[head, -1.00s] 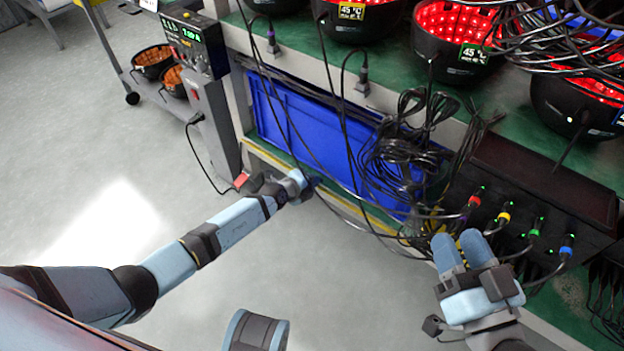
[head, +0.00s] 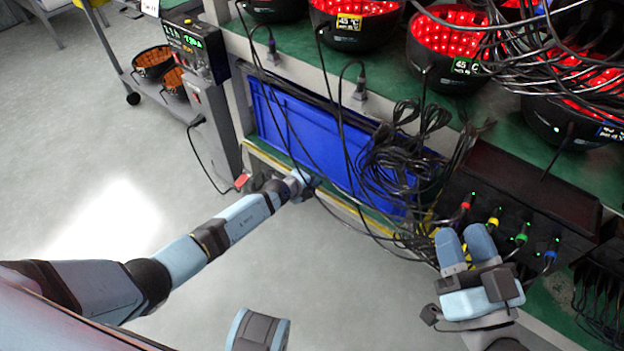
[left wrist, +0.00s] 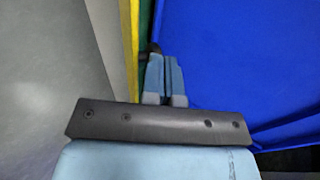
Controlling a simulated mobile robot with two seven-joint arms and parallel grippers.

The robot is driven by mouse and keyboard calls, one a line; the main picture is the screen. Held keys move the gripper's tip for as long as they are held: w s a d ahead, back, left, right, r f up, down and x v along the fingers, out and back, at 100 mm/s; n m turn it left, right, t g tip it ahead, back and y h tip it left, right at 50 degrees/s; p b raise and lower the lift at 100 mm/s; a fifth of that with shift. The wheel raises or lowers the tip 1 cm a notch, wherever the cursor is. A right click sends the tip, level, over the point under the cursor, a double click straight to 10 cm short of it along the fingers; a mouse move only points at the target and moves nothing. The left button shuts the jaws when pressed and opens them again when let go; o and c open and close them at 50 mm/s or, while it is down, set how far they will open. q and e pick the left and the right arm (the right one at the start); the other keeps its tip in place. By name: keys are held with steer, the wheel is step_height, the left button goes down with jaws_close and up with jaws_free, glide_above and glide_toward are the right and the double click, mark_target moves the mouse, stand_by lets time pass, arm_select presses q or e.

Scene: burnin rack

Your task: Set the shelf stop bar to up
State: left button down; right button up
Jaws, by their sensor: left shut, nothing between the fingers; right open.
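A yellow strip (head: 257,154) runs along the front edge of the lower shelf, below the blue bin (head: 300,125). I cannot tell whether it is the stop bar itself or only the edge marking. My left gripper (head: 306,184) is at this edge, in front of the blue bin. In the left wrist view its fingers (left wrist: 164,72) are shut together with nothing between them. The yellow strip (left wrist: 133,45) is just left of them and the bin (left wrist: 235,60) right. A small dark part shows at the fingertips; contact is unclear. My right gripper (head: 463,243) is open and empty near the connector box.
Black cables (head: 395,165) hang in front of the bin, close to my left gripper. A dark box (head: 520,190) with coloured plugs stands at the right. Red-lit bowls (head: 455,45) fill the upper shelf. The floor (head: 90,150) at left is clear.

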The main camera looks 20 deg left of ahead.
arm_select(q)
steer(key=shift+w+d+r+p, duration=0.1)
steer(key=shift+r+p, duration=0.1)
steer(key=shift+p, duration=0.45)
steer(key=shift+g, duration=0.3)
steer(key=p, duration=0.2)
steer(key=w+g+p, duration=0.1)
steer(key=p, duration=0.1)
steer(key=shift+w+d+r, duration=0.1)
steer(key=shift+d+r, duration=0.1)
steer(key=shift+r, duration=0.05)
steer(key=shift+w+d+p, duration=0.1)
steer(key=shift+w+p, duration=0.25)
steer(key=shift+p, duration=0.1)
steer(key=shift+w+d, duration=0.1)
steer(key=shift+w, duration=0.15)
arm_select(e)
steer(key=s+d+f+g+h, duration=0.1)
steer(key=d+f+g+h, duration=0.1)
steer(key=f, duration=0.4)
steer(key=s+d+f+g+h, duration=0.1)
steer(key=d+f+g+h, duration=0.1)
steer(key=f, duration=0.4)
steer(key=shift+s+d+g+h, duration=0.15)
steer(key=shift+d+g+h, duration=0.35)
steer(key=shift+g, duration=0.5)
steer(key=shift+r, duration=0.1)
